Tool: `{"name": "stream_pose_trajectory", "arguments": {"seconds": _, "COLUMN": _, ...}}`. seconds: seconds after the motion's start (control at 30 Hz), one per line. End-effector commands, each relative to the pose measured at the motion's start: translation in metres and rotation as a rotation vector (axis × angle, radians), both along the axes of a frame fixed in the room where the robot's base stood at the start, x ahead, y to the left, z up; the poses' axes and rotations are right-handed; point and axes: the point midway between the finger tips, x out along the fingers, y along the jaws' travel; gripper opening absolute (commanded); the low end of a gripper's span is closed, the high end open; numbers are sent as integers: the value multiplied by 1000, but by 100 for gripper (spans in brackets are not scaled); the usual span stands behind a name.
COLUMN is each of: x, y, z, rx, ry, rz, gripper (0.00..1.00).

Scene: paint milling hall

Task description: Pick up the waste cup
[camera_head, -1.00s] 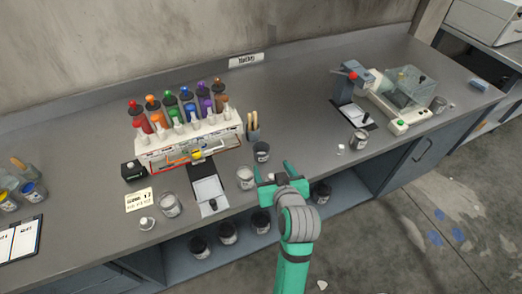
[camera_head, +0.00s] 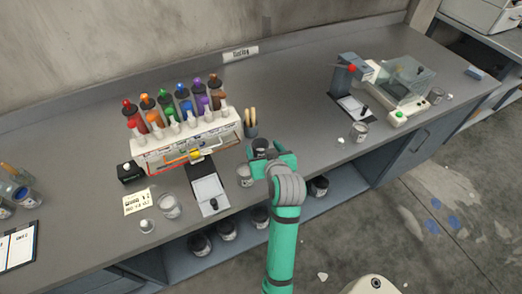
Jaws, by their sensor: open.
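A dark grey cup (camera_head: 261,145) with a dark inside stands on the bench just right of the bottle rack; it appears to be the waste cup, though I cannot read its label. My gripper (camera_head: 265,149) is open at this cup, with its green fingers reaching beside it. The gripper hides the cup's lower front. I cannot tell whether the fingers touch it.
A pale-filled cup (camera_head: 245,176) stands close to the left of my gripper. A holder with wooden sticks (camera_head: 250,128) is just behind the dark cup. The bottle rack (camera_head: 187,148) stands left.

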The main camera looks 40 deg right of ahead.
Motion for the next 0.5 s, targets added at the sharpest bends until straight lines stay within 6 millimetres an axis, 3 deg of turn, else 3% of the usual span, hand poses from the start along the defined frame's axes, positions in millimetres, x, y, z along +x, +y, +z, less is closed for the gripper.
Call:
{"name": "stream_pose_trajectory", "arguments": {"seconds": 0.23, "x": 25, "y": -13, "z": -17, "rx": 1, "ry": 0, "rz": 2, "gripper": 66}}
{"name": "stream_pose_trajectory", "arguments": {"seconds": 0.5, "x": 29, "y": -15, "z": -20, "rx": 1, "ry": 1, "rz": 1, "gripper": 66}}
